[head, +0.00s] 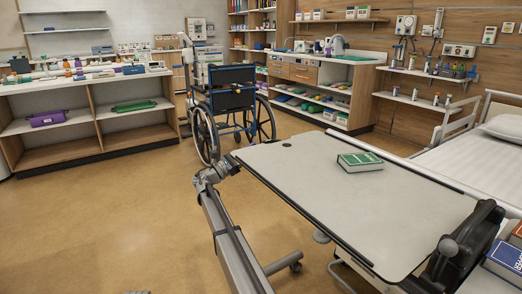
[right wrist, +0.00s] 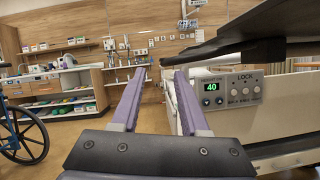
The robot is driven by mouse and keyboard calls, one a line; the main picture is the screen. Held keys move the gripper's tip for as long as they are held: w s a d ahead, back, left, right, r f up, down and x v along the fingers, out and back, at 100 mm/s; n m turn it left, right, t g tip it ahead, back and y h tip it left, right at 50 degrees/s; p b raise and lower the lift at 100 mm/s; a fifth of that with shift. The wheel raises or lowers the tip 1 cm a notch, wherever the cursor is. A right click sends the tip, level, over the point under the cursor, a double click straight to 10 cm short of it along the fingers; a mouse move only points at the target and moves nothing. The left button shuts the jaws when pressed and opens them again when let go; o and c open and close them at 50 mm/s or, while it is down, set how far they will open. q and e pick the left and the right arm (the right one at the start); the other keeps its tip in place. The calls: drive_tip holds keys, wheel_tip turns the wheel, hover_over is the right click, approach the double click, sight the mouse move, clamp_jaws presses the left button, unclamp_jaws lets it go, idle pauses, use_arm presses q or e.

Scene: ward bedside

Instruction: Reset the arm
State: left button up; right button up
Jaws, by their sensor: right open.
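My right gripper (right wrist: 157,76) shows in the right wrist view with its two purple-grey fingers apart and nothing between them. It is level with the bed's side panel (right wrist: 285,90), which is at its right, and a dark board edge hangs above and to the right. In the head view I cannot make out the right gripper's fingers. A grey jointed arm link of mine comes up from the bottom to the left edge of the overbed table (head: 300,190). My left gripper does not show in either view.
A green book (head: 360,161) lies on the overbed table. A bed (head: 480,160) stands at the right, with books (head: 506,258) at the lower right. A wheelchair (head: 232,110) stands behind the table. The floor (head: 110,220) at the left is clear.

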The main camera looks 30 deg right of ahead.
drive_tip(key=shift+a+f, duration=0.2)
drive_tip(key=shift+a, duration=0.35)
drive_tip(key=s+a+f+m+t+y+p, duration=0.1)
drive_tip(key=s+a+f+m+y+p, duration=0.15)
drive_tip(key=s+a+f+y, duration=0.55)
drive_tip(key=s+a+f+m+t+y+p, duration=0.1)
drive_tip(key=s+a+f+m+y, duration=0.3)
drive_tip(key=s+a+f, duration=0.75)
drive_tip(key=s+a+f+m+g+y+p, duration=0.15)
drive_tip(key=s+a+y, duration=0.25)
drive_tip(key=s+a, duration=0.55)
drive_tip(key=s+a+f+m+g+y+p, duration=0.1)
drive_tip(key=s+a+f+m+y, duration=0.35)
drive_tip(key=s, duration=0.75)
wheel_tip(320, 180, up, 40)
drive_tip(key=a+p, duration=0.2)
drive_tip(key=p, duration=3.6)
drive_tip(key=shift+s+a+f+n+y, duration=0.15)
drive_tip(key=shift+s+f+n+y, duration=0.05)
drive_tip(key=shift+s+n+y, duration=0.15)
